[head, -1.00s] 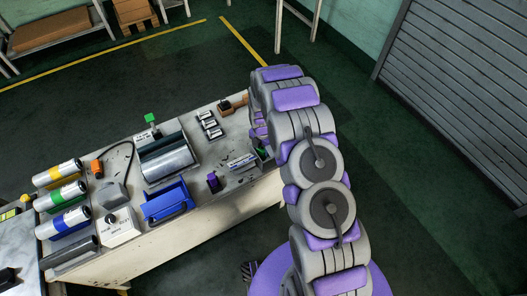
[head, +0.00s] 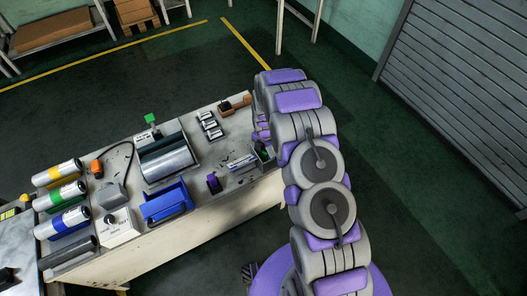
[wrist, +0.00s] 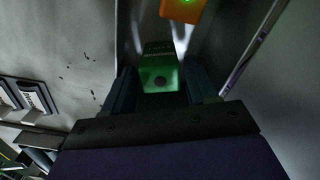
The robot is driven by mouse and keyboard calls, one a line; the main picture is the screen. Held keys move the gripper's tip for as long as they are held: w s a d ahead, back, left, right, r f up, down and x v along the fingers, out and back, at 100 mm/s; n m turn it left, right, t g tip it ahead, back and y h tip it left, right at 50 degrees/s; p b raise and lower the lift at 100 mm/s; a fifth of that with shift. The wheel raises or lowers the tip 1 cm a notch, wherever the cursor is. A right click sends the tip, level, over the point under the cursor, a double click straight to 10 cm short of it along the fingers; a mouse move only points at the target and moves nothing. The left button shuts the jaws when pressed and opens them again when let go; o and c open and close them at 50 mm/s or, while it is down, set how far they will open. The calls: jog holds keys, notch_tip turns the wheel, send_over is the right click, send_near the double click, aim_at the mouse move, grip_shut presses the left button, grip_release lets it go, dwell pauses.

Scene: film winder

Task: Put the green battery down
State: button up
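The green battery (wrist: 160,78) is in the middle of the wrist view, between the two dark fingers of my gripper (wrist: 160,90). The fingers lie close against its sides and look shut on it. Its end with a dark round spot faces the wrist camera. Pale walls stand on both sides beyond it, like a narrow bay. I cannot tell whether its far end touches a surface. In the head view, a small bit of green (head: 266,153) shows at the right end of the bench, and my arm hides most of the gripper.
An orange block with a green light (wrist: 182,10) is just beyond the battery. The bench (head: 225,207) holds a blue tray (head: 166,203), a large roller (head: 167,163), several grey cells (head: 211,125), a purple item (head: 213,183) and film rolls (head: 62,195) at left.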

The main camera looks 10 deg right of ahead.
aim_at(264, 151)
notch_tip(264, 151, up, 12)
jog(key=p, duration=0.3)
jog(key=shift+d, duration=0.3)
jog(key=shift+a, duration=0.3)
